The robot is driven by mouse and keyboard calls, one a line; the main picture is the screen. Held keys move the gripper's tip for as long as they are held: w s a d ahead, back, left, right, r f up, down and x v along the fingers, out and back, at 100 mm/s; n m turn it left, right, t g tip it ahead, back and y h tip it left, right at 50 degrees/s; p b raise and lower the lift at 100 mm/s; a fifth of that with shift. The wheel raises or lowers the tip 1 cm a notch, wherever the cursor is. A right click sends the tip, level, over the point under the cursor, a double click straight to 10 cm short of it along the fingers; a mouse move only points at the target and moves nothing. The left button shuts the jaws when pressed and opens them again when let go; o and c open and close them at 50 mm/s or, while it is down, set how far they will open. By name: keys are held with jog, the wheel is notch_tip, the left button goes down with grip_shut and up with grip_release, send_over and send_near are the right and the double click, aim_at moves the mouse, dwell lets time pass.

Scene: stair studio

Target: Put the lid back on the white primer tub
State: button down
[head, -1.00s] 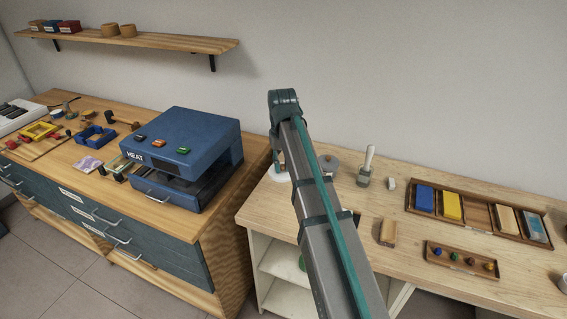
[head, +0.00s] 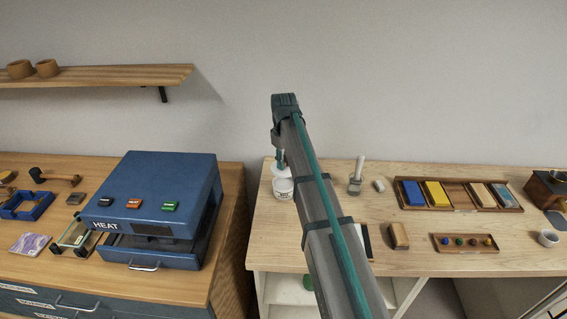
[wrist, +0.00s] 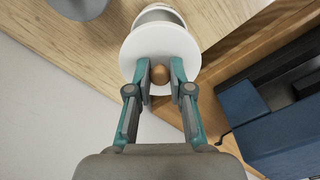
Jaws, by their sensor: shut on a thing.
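The white primer tub (head: 283,189) stands near the left end of the pale workbench, partly hidden by my arm in the head view. In the wrist view, part of the tub (wrist: 158,12) shows behind the lid. The white round lid (wrist: 185,45) has a brown wooden knob. My gripper (wrist: 161,76) is shut on this knob, one finger on each side. The lid overlaps the tub in the wrist view and looks offset from it. In the head view, my gripper (head: 281,157) is just above the tub; the gap between lid and tub is hard to judge.
The blue heat press (head: 150,190) stands on the wooden cabinet to the left. A grey round object (wrist: 78,5) lies beyond the tub. A brush-like tool (head: 357,175), a wooden block (head: 398,236) and a colour tray (head: 462,182) lie to the right.

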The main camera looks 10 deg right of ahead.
jog(key=shift+s+d+f, duration=0.1)
jog(key=shift+d, duration=0.15)
jog(key=shift+f, duration=0.15)
jog(key=shift+a+f+b, duration=0.15)
jog(key=shift+f+b, duration=1.25)
jog(key=shift+f, duration=1.5)
jog(key=shift+f+p, duration=0.15)
jog(key=shift+p, duration=0.15)
dwell(0.7)
jog(key=shift+c, duration=2.4)
grip_release()
